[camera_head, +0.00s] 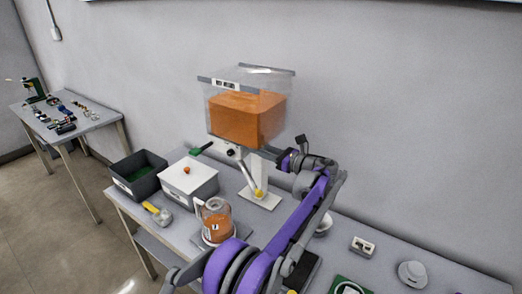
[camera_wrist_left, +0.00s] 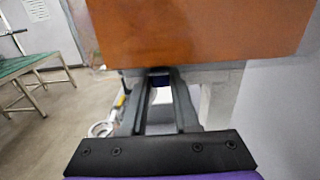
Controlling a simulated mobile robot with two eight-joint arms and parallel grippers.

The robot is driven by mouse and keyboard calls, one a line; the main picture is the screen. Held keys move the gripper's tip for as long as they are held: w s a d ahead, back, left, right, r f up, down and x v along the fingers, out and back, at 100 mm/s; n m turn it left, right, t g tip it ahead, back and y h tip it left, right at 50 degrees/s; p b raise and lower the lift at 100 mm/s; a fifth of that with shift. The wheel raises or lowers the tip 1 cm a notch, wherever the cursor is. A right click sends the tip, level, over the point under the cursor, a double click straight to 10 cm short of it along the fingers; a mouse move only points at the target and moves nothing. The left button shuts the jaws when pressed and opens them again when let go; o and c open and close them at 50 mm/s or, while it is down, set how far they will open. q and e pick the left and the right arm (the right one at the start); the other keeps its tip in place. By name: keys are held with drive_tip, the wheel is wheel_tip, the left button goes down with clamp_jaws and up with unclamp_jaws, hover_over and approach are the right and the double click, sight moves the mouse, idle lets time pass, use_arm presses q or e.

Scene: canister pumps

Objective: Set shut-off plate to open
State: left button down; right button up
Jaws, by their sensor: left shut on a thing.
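A clear hopper (camera_head: 248,112) with orange contents stands on a white post above the table. In the left wrist view its orange body (camera_wrist_left: 200,30) fills the top, with a grey strip (camera_wrist_left: 215,68) along its bottom edge. My left gripper (camera_wrist_left: 159,82) reaches just below the hopper; its fingers are shut on a small dark blue piece (camera_wrist_left: 159,77). This piece may be the shut-off plate's grip; the plate itself is mostly hidden, and I cannot tell its position. In the head view my purple arm comes up from below to the hopper's right side, hiding the fingertips.
A clear jug (camera_head: 216,222) with orange contents stands below the hopper. A lidded white box (camera_head: 190,186), a dark bin (camera_head: 137,186) and a yellow-handled tool (camera_head: 155,211) are to the left. A white socket-like box (camera_head: 362,246) and a round grey piece (camera_head: 412,273) lie right.

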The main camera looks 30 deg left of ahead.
use_arm(q)
drive_tip(key=d, duration=0.3)
drive_tip(key=shift+s+d, duration=0.1)
drive_tip(key=c, duration=0.6)
unclamp_jaws()
drive_tip(key=shift+d, duration=0.2)
drive_tip(key=shift+c, duration=0.2)
drive_tip(key=shift+a, duration=0.1)
drive_tip(key=d, duration=1)
drive_tip(key=shift+s+d+b, duration=0.4)
drive_tip(key=shift+s, duration=0.05)
